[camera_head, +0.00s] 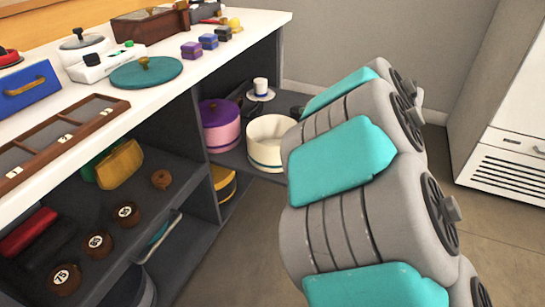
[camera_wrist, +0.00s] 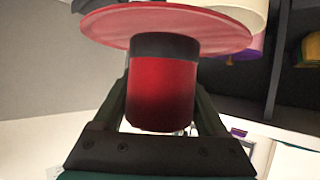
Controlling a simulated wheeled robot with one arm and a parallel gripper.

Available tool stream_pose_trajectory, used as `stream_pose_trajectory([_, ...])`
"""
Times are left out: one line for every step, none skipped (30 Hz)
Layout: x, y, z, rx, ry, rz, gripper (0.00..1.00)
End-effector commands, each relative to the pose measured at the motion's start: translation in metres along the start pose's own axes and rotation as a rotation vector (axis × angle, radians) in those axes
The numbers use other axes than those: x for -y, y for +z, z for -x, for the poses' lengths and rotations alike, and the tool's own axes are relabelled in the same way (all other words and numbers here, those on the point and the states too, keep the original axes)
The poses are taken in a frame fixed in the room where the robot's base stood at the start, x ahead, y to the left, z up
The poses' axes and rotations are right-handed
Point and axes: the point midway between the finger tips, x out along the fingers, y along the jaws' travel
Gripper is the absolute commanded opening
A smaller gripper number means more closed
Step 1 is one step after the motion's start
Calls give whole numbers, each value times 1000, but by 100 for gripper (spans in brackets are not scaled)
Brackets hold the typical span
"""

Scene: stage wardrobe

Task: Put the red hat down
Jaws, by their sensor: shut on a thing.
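The red hat (camera_wrist: 162,92) has a round crown, a dark band and a wide flat brim, and shows in the wrist view. My gripper (camera_wrist: 161,78) is shut on it, with one dark finger on each side of the crown. The brim lies beyond the fingertips, toward the top of the picture. In the head view my arm fills the right side, and neither the gripper nor the hat shows.
A white counter (camera_head: 224,47) carries a teal lid (camera_head: 146,74), small boxes and trays. The dark shelves below hold a purple round box (camera_head: 220,130), a cream round container (camera_head: 270,140) and several brown round things. A white vented cabinet (camera_head: 505,150) stands right.

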Motion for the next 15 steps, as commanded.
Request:
stream_pose_trajectory([3,0,4,-2,-38,14,20])
stream_pose_trajectory([6,1,6,-3,-60,24,20])
stream_pose_trajectory([11,1,8,-4,-90,34,20])
stream_pose_trajectory([13,1,10,-5,-105,40,20])
stream_pose_trajectory([15,1,11,-4,-117,45,20])
stream_pose_trajectory([18,1,11,-5,-131,49,20])
stream_pose_trajectory([20,1,10,-6,-139,52,20])
stream_pose_trajectory([22,0,8,-6,-145,54,20])
stream_pose_trajectory([24,-1,3,-5,-150,57,20])
stream_pose_trajectory([26,-3,-1,-6,-152,58,20])
stream_pose_trajectory([29,-5,-7,-6,-154,60,20])
stream_pose_trajectory([33,-8,-15,-7,-156,60,20])
stream_pose_trajectory([35,-10,-22,-7,-156,61,20])
stream_pose_trajectory([37,-12,-28,-6,-155,61,20])
stream_pose_trajectory([39,-15,-37,-5,-152,59,20])
